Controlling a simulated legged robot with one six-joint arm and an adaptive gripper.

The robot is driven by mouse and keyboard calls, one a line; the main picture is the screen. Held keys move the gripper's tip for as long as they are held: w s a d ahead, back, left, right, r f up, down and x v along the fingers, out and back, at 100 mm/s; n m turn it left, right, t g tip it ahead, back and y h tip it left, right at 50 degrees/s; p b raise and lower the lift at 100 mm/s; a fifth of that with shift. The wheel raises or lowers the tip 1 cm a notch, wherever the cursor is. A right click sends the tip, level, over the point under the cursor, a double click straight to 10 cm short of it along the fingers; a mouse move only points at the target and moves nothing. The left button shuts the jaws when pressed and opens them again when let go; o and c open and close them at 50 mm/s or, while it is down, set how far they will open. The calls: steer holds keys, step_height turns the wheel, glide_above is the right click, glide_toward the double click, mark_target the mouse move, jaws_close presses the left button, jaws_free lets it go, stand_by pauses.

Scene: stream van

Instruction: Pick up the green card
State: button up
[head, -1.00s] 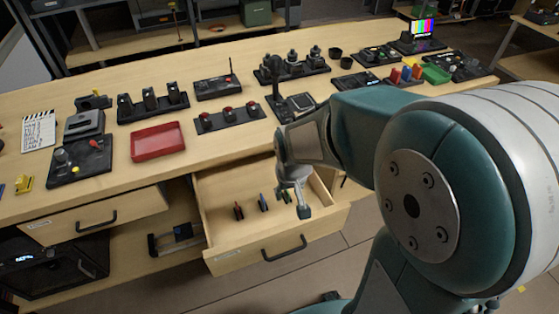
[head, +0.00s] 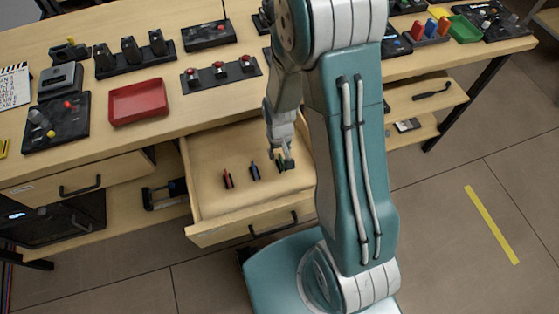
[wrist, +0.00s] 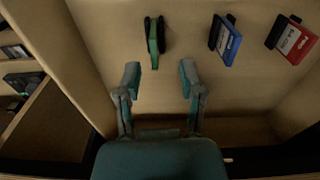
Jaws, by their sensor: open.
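The green card (wrist: 153,38) stands in a small black holder inside the open drawer (head: 216,208). In the wrist view it lies just beyond my fingertips, slightly left of the midline between them. My gripper (wrist: 160,78) is open and empty, its two fingers spread apart. In the head view my gripper (head: 281,156) is low over the right part of the drawer, at the green card, and partly hides it. Whether the fingers touch the card cannot be told there.
A blue card (wrist: 227,42) and a red card (wrist: 293,40) stand in a row beside the green one. The drawer walls enclose them. Above is a bench top with a red tray (head: 138,102) and several control boxes. The drawer floor between the cards is bare.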

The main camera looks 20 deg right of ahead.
mark_target(281, 158)
steer(key=shift+d+f, duration=0.35)
steer(key=shift+f, duration=0.2)
step_height(281, 158, down, 3)
steer(key=shift+w+d+f, duration=0.15)
steer(key=shift+f, duration=0.05)
steer(key=shift+a+f, duration=0.3)
steer(key=shift+f, duration=0.3)
steer(key=shift+d, duration=0.15)
jaws_close()
